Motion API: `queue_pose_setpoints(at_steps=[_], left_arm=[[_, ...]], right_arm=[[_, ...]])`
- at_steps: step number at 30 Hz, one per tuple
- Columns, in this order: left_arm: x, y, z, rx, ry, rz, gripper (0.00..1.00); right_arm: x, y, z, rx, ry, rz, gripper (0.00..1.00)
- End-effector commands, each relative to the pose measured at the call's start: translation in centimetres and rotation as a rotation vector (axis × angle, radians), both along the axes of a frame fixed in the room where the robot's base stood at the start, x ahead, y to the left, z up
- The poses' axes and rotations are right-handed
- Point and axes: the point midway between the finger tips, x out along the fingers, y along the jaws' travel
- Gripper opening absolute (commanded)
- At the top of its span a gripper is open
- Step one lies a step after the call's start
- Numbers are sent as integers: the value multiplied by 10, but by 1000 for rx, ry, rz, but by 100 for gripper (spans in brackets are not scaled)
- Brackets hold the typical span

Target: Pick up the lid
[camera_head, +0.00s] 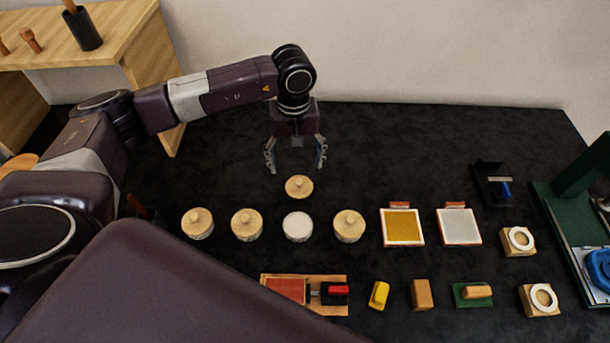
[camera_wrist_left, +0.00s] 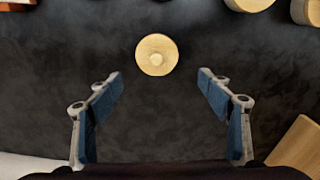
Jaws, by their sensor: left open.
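A round, light wooden lid (camera_head: 299,186) with a small central knob lies on the black table, just behind a row of round wooden jars. One jar (camera_head: 298,227) in that row is uncovered and shows a white top. The others, such as the jar (camera_head: 349,226) to its right, wear similar knobbed lids. My left gripper (camera_head: 296,160) is open and empty, above and behind the loose lid. In the left wrist view the lid (camera_wrist_left: 156,55) sits beyond and between the open fingers (camera_wrist_left: 161,125), apart from them. My right gripper is not in view.
Two framed square pads (camera_head: 402,228) stand right of the jars. A front row holds a red-pad board (camera_head: 304,292), a yellow piece (camera_head: 379,295) and wooden blocks. A green press (camera_head: 570,200) stands at the right edge.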

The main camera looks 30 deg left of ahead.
Motion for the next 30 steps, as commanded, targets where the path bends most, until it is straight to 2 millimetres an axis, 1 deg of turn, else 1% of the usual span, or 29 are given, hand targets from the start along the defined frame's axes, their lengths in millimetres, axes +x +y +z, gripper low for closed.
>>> queue_pose_setpoints(at_steps=[3, 7, 11, 12, 15, 18, 23, 26, 30], left_arm=[[-2, -1, -12, 1, 4, 0, 72], [-5, -7, -24, 1, 6, -2, 72], [-8, -14, -42, 0, 5, -1, 72], [-7, -13, -50, 0, 5, 2, 72], [-6, -12, -61, 2, 3, 1, 72], [-6, -13, -66, 1, 1, -1, 72], [-6, -12, -67, 1, 1, -1, 72], [-6, -12, -66, 1, 1, -1, 63], [-6, -12, -66, 1, 0, 0, 48]], right_arm=[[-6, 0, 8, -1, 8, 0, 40], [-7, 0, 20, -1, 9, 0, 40], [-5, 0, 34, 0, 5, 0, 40], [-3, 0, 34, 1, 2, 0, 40], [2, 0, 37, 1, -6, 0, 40], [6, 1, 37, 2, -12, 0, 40], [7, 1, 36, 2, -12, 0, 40], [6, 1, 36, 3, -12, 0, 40], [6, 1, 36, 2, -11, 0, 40]])
